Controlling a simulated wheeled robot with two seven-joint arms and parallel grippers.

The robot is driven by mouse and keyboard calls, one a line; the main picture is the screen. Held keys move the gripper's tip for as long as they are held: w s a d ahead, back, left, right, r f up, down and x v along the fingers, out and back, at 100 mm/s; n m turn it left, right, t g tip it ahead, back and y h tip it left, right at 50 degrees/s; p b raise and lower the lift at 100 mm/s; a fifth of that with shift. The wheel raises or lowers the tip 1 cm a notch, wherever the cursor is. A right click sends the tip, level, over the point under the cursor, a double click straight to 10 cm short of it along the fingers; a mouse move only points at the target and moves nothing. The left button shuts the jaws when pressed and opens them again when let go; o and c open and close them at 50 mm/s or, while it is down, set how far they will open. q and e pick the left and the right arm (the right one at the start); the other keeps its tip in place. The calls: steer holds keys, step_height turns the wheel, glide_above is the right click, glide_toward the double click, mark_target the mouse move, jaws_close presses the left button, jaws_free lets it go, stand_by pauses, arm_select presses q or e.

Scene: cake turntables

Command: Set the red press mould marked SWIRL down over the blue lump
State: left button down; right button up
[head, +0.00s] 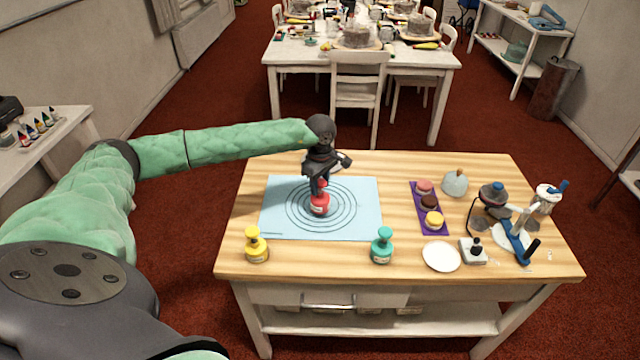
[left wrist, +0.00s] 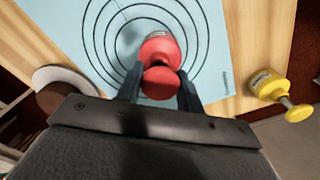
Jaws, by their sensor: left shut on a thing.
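The red press mould (head: 320,204) is over the middle of the ringed light-blue mat (head: 275,223), and it also shows in the left wrist view (left wrist: 163,50). It looks about upright. A pale label shows on its side, too small to read. My left gripper (head: 320,180) is above it, shut on its red knob, with a dark finger on each side in the left wrist view (left wrist: 160,88). I cannot tell whether the mould touches the mat or hangs just above it. I see no blue lump; the mould may hide it. My right gripper is not in view.
A yellow mould (head: 256,247) and a teal mould (head: 381,247) stand at the table's front. To the right are a purple tray (head: 417,194) with round sweets, a white plate (head: 441,257) and a blue-and-white stand (head: 515,238). The mat around the red mould looks clear.

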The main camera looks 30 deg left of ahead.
arm_select(q)
steer(key=shift+f+b, duration=0.6)
steer(key=shift+f, duration=0.15)
steer(key=c, duration=0.5)
jaws_free()
steer(key=shift+r, duration=0.1)
steer(key=shift+r+p, duration=0.6)
steer(key=shift+r, duration=2.85)
